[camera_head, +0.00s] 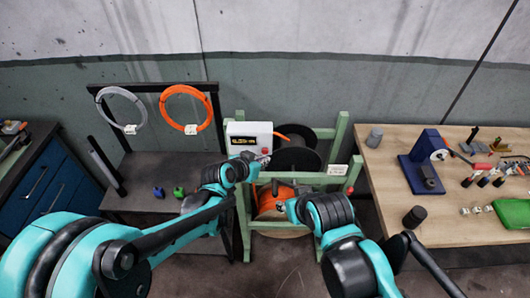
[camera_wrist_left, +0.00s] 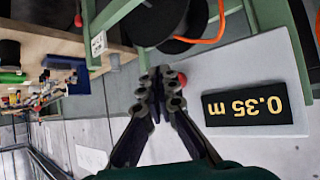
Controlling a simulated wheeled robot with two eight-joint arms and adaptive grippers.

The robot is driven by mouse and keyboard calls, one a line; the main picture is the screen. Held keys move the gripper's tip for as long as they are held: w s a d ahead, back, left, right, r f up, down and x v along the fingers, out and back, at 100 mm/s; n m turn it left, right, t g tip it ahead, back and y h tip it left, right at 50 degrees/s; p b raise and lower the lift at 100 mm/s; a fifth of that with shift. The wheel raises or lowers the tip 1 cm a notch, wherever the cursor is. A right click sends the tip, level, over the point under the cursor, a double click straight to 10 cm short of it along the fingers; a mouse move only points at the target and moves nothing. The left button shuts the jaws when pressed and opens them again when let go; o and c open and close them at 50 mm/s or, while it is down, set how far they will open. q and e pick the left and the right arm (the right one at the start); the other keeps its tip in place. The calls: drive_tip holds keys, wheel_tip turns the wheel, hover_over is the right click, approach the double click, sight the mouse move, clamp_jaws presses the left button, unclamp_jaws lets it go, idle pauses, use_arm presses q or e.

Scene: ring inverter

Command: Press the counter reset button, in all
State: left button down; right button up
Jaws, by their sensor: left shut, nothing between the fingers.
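The white counter box (camera_head: 236,130) stands on the green frame, with a dark display. In the left wrist view the display (camera_wrist_left: 248,106) reads 0.35 m, upside down. A red button (camera_head: 265,150) sits at the box's lower right; it also shows in the left wrist view (camera_wrist_left: 182,79), partly hidden behind my fingers. My left gripper (camera_head: 264,159) is shut and empty, its fingertips just in front of the button. They show in the left wrist view (camera_wrist_left: 160,76); I cannot tell whether they touch it. My right gripper (camera_head: 279,187) is by the lower orange reel, its fingers unclear.
The green reel frame (camera_head: 341,140) holds a black reel (camera_head: 297,158) and an orange cable reel (camera_head: 268,207). A wooden bench (camera_head: 385,170) with tools stands at right. Cable rings (camera_head: 185,92) hang from a black rack at left. A second red knob (camera_head: 350,190) is on the frame.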

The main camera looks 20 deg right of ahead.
use_arm(q)
drive_tip(key=shift+w, duration=0.1)
idle(0.7)
drive_tip(key=shift+w+d, duration=0.1)
drive_tip(key=shift+w, duration=0.2)
drive_tip(key=shift+w+d+b, duration=0.15)
drive_tip(key=shift+w+b, duration=0.15)
drive_tip(key=shift+w, duration=0.15)
idle(0.7)
drive_tip(key=shift+s, duration=0.15)
drive_tip(key=shift+s+a, duration=0.25)
drive_tip(key=shift+s, duration=0.5)
drive_tip(key=shift+s+a, duration=0.25)
drive_tip(key=shift+s, duration=0.55)
drive_tip(key=shift+s+a, duration=0.2)
drive_tip(key=shift+s, duration=0.6)
drive_tip(key=shift+s+a, duration=0.25)
drive_tip(key=shift+s, duration=0.55)
